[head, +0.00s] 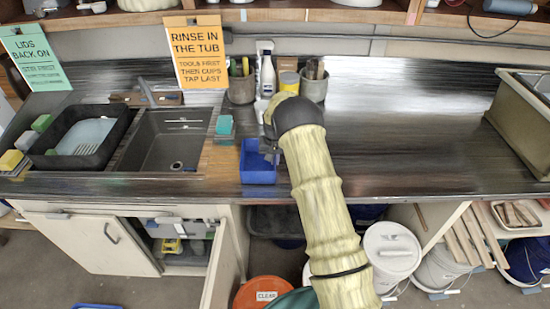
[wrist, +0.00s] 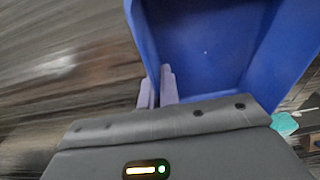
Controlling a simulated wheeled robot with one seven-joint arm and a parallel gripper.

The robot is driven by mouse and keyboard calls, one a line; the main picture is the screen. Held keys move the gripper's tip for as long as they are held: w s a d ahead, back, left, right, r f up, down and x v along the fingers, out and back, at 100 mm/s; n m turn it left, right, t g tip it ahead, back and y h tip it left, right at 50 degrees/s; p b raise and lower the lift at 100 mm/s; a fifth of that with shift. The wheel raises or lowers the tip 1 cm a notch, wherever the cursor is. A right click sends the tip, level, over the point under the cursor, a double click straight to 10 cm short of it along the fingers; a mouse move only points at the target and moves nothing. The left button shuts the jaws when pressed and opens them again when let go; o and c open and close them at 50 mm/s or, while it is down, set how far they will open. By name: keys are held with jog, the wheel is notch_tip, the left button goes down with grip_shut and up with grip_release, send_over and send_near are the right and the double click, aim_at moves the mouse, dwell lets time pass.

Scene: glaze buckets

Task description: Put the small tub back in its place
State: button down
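The small tub is a blue, open, empty rectangular box (head: 258,175) at the counter's front edge, right of the sink. It also fills the upper right of the wrist view (wrist: 215,50). My gripper (head: 268,152) is at its right wall. In the wrist view my two pale fingers (wrist: 157,88) are close together, one on each side of the wall, shut on it. I cannot tell whether the tub touches the counter. The tub looks sharp there while the counter is blurred.
The sink (head: 165,140) and a black basin (head: 80,137) lie left. A teal sponge (head: 224,125) is close to the tub. Tool pots (head: 241,88) and bottles stand behind. The counter (head: 400,130) is clear rightward.

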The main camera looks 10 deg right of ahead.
jog(key=shift+f, duration=0.1)
jog(key=shift+f, duration=0.1)
jog(key=c, duration=1.6)
grip_release()
jog(key=shift+c, duration=0.2)
jog(key=r+b, duration=0.1)
jog(key=r, duration=0.3)
jog(key=s+r+b, duration=0.1)
jog(key=r, duration=0.3)
jog(key=r+b, duration=0.1)
jog(key=r, duration=0.3)
jog(key=shift+s+a, duration=0.15)
jog(key=shift+s, duration=0.05)
jog(key=shift+s, duration=0.1)
